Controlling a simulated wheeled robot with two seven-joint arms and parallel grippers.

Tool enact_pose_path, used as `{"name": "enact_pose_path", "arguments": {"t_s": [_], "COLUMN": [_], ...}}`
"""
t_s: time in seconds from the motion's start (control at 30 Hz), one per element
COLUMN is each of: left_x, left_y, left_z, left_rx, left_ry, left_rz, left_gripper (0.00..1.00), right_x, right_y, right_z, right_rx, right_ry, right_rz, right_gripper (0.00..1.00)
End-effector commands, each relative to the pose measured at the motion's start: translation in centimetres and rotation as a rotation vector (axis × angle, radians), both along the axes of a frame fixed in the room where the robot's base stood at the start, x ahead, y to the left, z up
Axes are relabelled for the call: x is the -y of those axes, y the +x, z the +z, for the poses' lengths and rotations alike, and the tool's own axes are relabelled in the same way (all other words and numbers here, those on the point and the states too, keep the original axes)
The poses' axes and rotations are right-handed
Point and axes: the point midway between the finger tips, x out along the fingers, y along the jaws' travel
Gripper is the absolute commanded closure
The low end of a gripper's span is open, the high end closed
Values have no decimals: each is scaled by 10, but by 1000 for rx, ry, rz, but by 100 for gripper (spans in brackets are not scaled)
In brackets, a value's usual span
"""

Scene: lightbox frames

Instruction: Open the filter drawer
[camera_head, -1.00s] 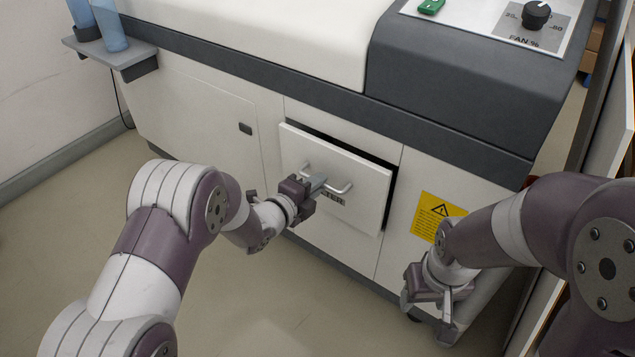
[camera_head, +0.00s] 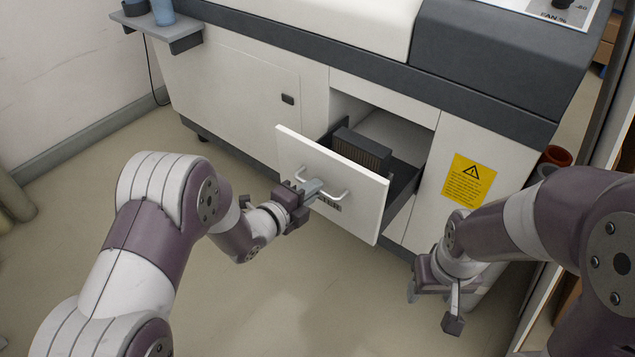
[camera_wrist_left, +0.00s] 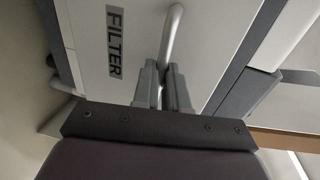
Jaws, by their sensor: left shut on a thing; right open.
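The filter drawer (camera_head: 362,198) is pulled well out of the white machine, its white front standing clear of the opening. A dark filter block (camera_head: 362,150) sits inside it. My left gripper (camera_head: 312,188) is shut on the drawer's bar handle (camera_head: 338,199). In the left wrist view the fingers (camera_wrist_left: 164,88) close around the handle (camera_wrist_left: 173,40), beside the FILTER label (camera_wrist_left: 115,42). My right gripper (camera_head: 432,306) is open and empty, low in front of the machine's right part.
The machine (camera_head: 240,100) stands along the back, with a yellow warning label (camera_head: 468,182) right of the drawer. A reddish round container (camera_head: 556,156) stands at the right. Floor in front is clear.

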Motion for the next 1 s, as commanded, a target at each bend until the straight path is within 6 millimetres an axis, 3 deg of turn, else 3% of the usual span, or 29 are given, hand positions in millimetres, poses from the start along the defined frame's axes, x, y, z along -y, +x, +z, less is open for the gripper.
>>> {"name": "enact_pose_path", "arguments": {"t_s": [0.4, 0.9, 0.93, 1.0], "left_x": [-20, -22, -22, -22], "left_y": [-26, -30, -30, -30], "left_z": [0, 0, 0, 0], "left_rx": [-1, 1, 1, 1], "left_ry": [0, 0, 0, 0], "left_rz": [1, 0, 0, 0], "left_gripper": [100, 100, 84, 63], "right_x": [0, 0, 0, 0], "right_y": [0, 0, 0, 0], "right_z": [8, 8, 8, 8], "right_rx": [0, 0, 0, 0], "right_ry": [0, 0, 0, 0], "right_rz": [0, 0, 0, 0], "right_gripper": [43, 43, 43, 43]}}
